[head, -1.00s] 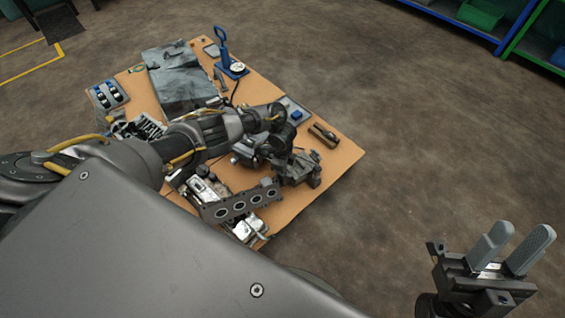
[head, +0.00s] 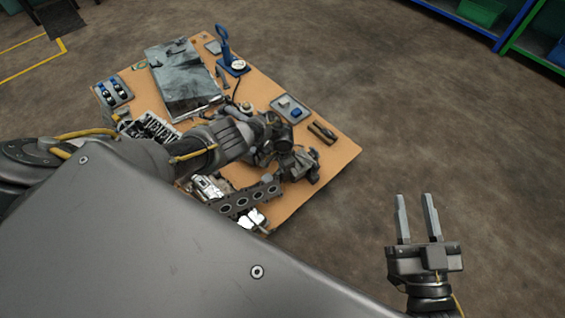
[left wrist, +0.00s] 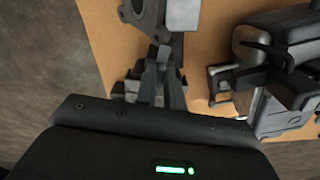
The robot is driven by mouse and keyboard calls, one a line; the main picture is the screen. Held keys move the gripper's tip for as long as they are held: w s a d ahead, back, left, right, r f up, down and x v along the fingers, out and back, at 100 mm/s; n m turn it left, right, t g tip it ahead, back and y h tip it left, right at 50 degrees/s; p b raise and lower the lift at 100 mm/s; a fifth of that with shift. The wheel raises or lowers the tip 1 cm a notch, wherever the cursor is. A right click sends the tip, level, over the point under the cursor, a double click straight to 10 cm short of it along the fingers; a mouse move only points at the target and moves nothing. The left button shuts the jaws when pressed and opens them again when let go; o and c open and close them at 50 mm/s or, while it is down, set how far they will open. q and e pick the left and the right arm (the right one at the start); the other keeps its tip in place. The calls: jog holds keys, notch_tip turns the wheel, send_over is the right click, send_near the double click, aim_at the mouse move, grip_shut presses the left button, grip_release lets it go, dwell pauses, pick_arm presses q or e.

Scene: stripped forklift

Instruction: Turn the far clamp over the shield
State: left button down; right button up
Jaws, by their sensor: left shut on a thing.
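My left gripper (left wrist: 158,82) is shut on a small grey metal part (left wrist: 160,34) in the left wrist view. In the head view, my left arm reaches over the work table and its gripper is among dark metal parts (head: 300,163) near the right side. I cannot tell from the views whether the held part is the far clamp. A grey, marbled slab (head: 188,88) lies at the back of the table, with small pieces on its far end; I cannot tell whether it is the shield. My right gripper (head: 416,198) is open and empty, off the table.
The floor to the right is clear.

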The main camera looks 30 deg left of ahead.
pick_arm(q)
jog(key=shift+n, duration=0.7)
pick_arm(e)
jog(key=shift+w+d+f+g+h, duration=0.2)
jog(key=shift+d+f+h, duration=0.1)
jog(key=shift+f, duration=0.15)
jog(key=shift+w+d+f+g+h, duration=0.1)
jog(key=shift+d+f+g+h, duration=0.15)
jog(key=shift+f, duration=0.2)
jog(key=shift+a, duration=0.1)
pick_arm(q)
jog(key=c, duration=1.5)
grip_release()
